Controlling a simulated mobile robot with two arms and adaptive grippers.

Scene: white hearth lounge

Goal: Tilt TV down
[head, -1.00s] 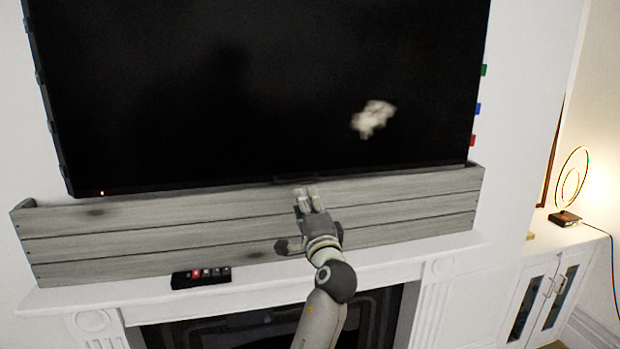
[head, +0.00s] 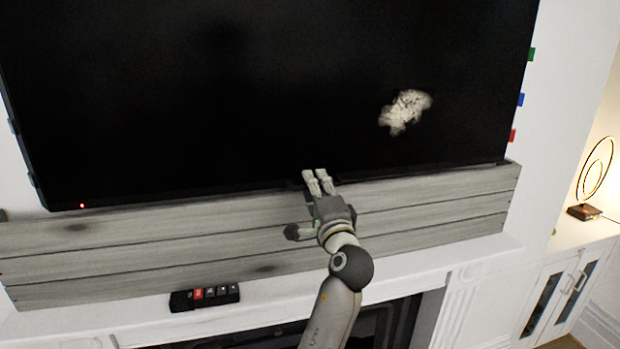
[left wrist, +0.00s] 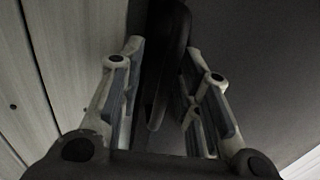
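The TV (head: 250,100) is a large, dark screen on the wall, with a small red light at its lower left. My left gripper (head: 319,176) is at the middle of its lower edge, fingertips overlapping the edge in the head view. In the left wrist view my left gripper (left wrist: 165,85) has its fingers apart, one on each side of a dark bar (left wrist: 167,65) that hangs at the TV's underside. A gap shows between bar and left finger; whether the right finger touches it I cannot tell. My right gripper is not in view.
A grey wooden plank box (head: 150,245) runs along the white mantel, just below the TV. A black button strip (head: 205,297) lies on the mantel's front. A ring lamp (head: 590,185) stands on a white cabinet at the right.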

